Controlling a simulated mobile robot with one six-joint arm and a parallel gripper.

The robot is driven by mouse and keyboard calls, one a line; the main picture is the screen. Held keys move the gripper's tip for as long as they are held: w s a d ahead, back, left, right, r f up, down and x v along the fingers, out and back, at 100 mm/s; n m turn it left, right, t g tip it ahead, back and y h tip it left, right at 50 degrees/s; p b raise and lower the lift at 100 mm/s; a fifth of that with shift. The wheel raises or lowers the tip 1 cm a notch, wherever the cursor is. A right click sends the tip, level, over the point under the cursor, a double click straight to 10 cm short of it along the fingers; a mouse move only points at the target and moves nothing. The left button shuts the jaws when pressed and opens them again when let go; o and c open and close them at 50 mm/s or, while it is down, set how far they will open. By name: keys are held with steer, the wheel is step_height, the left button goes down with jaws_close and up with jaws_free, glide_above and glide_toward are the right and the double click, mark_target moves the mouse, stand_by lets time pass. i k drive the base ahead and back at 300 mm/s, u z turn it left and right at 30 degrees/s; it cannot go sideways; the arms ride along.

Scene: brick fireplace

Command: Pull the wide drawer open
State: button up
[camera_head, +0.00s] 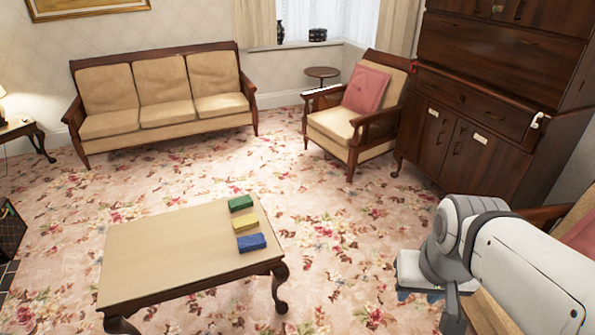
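The dark wood cabinet (500,60) stands at the right against the back wall. A wide drawer front (490,107) runs across it, below a taller plain panel and above two doors. The drawer looks shut and has small dark fittings. A small white piece (540,120) sits near its right end. My white and grey arm reaches in from the lower right, in front of the cabinet and well apart from it. What looks like my gripper (419,292), with blue tips, points down at the arm's near end. Its finger gap is too unclear to judge.
A low table (165,255) with green (241,203), yellow (246,223) and blue (251,242) blocks stands at the front left. An armchair (335,125) with a pink cushion is left of the cabinet. A sofa (160,95) stands behind. Carpet (345,220) is clear between table and cabinet.

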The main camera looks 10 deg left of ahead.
mark_target(512, 121)
steer(key=z, duration=0.25)
steer(key=i, duration=3)
steer(key=z, duration=0.1)
